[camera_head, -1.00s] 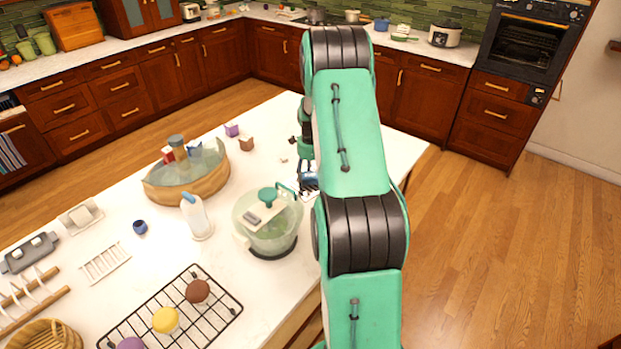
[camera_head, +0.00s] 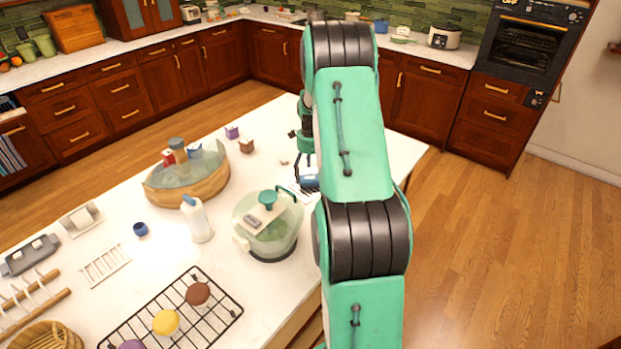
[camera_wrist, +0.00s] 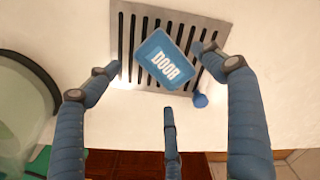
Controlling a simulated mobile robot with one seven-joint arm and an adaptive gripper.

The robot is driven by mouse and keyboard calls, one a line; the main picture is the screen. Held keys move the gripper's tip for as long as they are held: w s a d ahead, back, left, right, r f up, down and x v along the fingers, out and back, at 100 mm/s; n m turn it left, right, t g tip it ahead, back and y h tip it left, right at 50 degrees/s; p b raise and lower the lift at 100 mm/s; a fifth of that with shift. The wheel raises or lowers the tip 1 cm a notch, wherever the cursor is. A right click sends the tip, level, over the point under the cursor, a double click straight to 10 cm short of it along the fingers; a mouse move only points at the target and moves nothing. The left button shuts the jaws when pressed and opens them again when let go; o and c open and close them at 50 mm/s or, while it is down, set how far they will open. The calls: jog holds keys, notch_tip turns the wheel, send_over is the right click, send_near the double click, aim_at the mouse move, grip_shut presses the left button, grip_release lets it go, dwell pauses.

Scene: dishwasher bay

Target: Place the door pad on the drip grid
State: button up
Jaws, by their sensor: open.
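The door pad (camera_wrist: 166,61) is a blue rounded block with white "DOOR" lettering. In the wrist view it lies tilted across the slotted metal drip grid (camera_wrist: 134,24), apparently resting on it. A small blue round piece (camera_wrist: 201,100) shows beside the pad near the grid's edge. My gripper (camera_wrist: 158,76) is open, its three blue fingers spread around the pad with visible gaps. In the head view, my gripper (camera_head: 306,166) is above the pad (camera_head: 309,183) and grid (camera_head: 297,192) near the counter's right side, partly hidden by my arm.
A clear lidded pot (camera_head: 266,238) stands just left of the grid; its rim shows in the wrist view (camera_wrist: 44,75). A white bottle (camera_head: 197,220), wooden-based bin (camera_head: 190,190) and black wire rack (camera_head: 215,327) stand farther left. The counter behind the grid is mostly clear.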

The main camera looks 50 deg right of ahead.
aim_at(310, 180)
notch_tip(310, 180, up, 8)
jog(key=shift+p, duration=0.4)
jog(key=shift+r, duration=0.1)
dwell(0.5)
jog(key=s+a+r+n+t, duration=0.1)
jog(key=a+r+n, duration=0.3)
jog(key=a+r, duration=0.45)
jog(key=a+r+n+t+h, duration=0.1)
jog(key=a+r+n, duration=0.4)
jog(key=a, duration=0.7)
jog(key=s+a+r+n, duration=0.1)
jog(key=a+r+n, duration=0.2)
jog(key=a+r, duration=0.7)
jog(key=s+a+r+n+t, duration=0.25)
jog(key=s+a+n, duration=0.55)
jog(key=a, duration=0.7)
jog(key=s+a+n, duration=0.3)
jog(key=s+a, duration=0.2)
jog(key=s, duration=0.2)
jog(key=s+a+n+t+y, duration=0.1)
jog(key=s+a+n, duration=0.3)
jog(key=s, duration=0.3)
jog(key=shift+s+a+f, duration=0.2)
jog(key=shift+a+f, duration=0.1)
jog(key=shift+a, duration=0.05)
